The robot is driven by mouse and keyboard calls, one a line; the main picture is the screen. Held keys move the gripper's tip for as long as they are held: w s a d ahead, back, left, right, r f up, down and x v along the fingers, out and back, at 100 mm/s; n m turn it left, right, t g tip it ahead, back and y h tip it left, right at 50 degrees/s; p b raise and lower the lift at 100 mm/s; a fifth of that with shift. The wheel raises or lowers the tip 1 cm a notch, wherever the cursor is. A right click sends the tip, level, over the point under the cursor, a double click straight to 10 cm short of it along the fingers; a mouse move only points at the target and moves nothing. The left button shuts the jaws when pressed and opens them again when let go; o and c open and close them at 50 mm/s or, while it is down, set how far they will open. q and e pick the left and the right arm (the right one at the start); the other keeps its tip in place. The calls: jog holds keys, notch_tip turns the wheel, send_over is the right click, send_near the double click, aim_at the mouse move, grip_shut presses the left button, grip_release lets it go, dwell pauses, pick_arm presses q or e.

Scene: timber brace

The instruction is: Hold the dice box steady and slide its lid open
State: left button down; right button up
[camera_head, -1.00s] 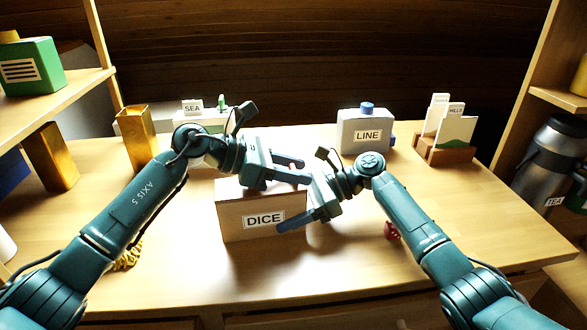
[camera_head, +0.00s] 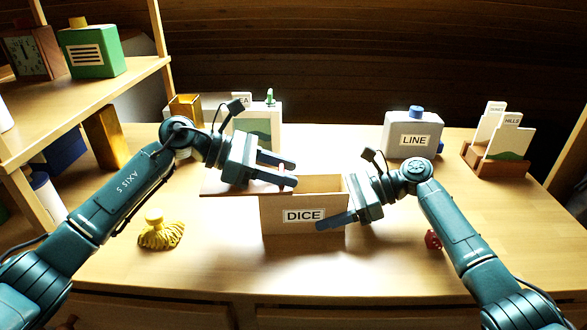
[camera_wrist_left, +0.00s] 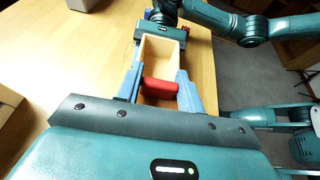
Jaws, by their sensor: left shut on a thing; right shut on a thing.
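The dice box (camera_head: 290,222), a wooden box with a white DICE label, stands upright on the table. Its lid (camera_head: 230,188) sticks out past the box's left side, and the right part of the box top is open. My left gripper (camera_head: 284,174) is shut on the lid's red knob (camera_wrist_left: 160,89), which shows between its fingers in the left wrist view. The box's pale open inside (camera_wrist_left: 160,57) shows beyond the knob. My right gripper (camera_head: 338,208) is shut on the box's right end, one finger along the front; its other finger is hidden.
A yellow tassel-like thing (camera_head: 160,232) lies left of the box. A red die (camera_head: 432,240) lies to the right, by my right arm. A LINE container (camera_head: 412,135) and a card holder (camera_head: 495,160) stand at the back right. The table in front of the box is clear.

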pick_arm(q)
jog(key=c, duration=0.9)
grip_release()
jog(key=v, duration=1.2)
pick_arm(e)
jog(key=o, duration=1.2)
